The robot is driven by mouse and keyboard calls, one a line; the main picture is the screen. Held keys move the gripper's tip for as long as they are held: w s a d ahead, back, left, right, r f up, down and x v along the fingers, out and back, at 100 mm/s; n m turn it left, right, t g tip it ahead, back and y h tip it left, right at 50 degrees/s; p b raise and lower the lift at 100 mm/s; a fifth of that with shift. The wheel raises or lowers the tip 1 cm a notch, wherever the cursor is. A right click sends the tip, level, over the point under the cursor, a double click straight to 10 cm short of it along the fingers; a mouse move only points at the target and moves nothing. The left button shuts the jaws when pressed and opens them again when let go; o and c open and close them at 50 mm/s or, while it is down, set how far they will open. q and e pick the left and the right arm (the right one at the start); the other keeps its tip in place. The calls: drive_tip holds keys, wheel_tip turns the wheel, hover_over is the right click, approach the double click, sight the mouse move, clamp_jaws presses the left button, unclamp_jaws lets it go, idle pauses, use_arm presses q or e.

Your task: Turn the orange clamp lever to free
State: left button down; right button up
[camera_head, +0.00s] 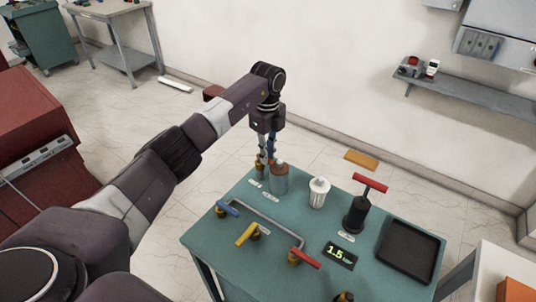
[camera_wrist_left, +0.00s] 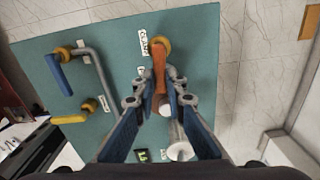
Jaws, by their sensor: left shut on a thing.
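The orange clamp lever (camera_wrist_left: 159,60) shows in the left wrist view, on a round brass fitting (camera_wrist_left: 163,43) beside a white label reading "CLAMP" (camera_wrist_left: 143,41). My left gripper (camera_wrist_left: 160,80) is shut on the lever, one finger on each side. In the head view my left gripper (camera_head: 266,157) reaches down at the far left corner of the teal table (camera_head: 205,245). There the arm and fingers mostly hide the lever. My right gripper is in neither view.
Blue (camera_head: 227,208), yellow (camera_head: 247,235) and red (camera_head: 306,259) valve handles, a display (camera_head: 340,255) and a black tray (camera_head: 408,250) are nearer.

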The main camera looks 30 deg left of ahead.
use_arm(q)
drive_tip(key=a+m+b, duration=0.1)
drive_tip(key=m, duration=0.4)
drive_tip(key=s+a+m+b, duration=0.1)
drive_tip(key=m+b, duration=0.1)
drive_tip(key=m, duration=0.4)
drive_tip(key=s+a+m+b, duration=0.1)
drive_tip(key=m, duration=0.4)
drive_tip(key=shift+s+a+r+m+b, duration=0.15)
drive_tip(key=shift+a+m+b, duration=0.15)
drive_tip(key=shift+a+m, duration=0.1)
idle(0.3)
drive_tip(key=c, duration=2)
unclamp_jaws()
drive_tip(key=shift+o, duration=0.2)
wheel_tip(320, 180, up, 12)
drive_tip(key=shift+s, duration=0.15)
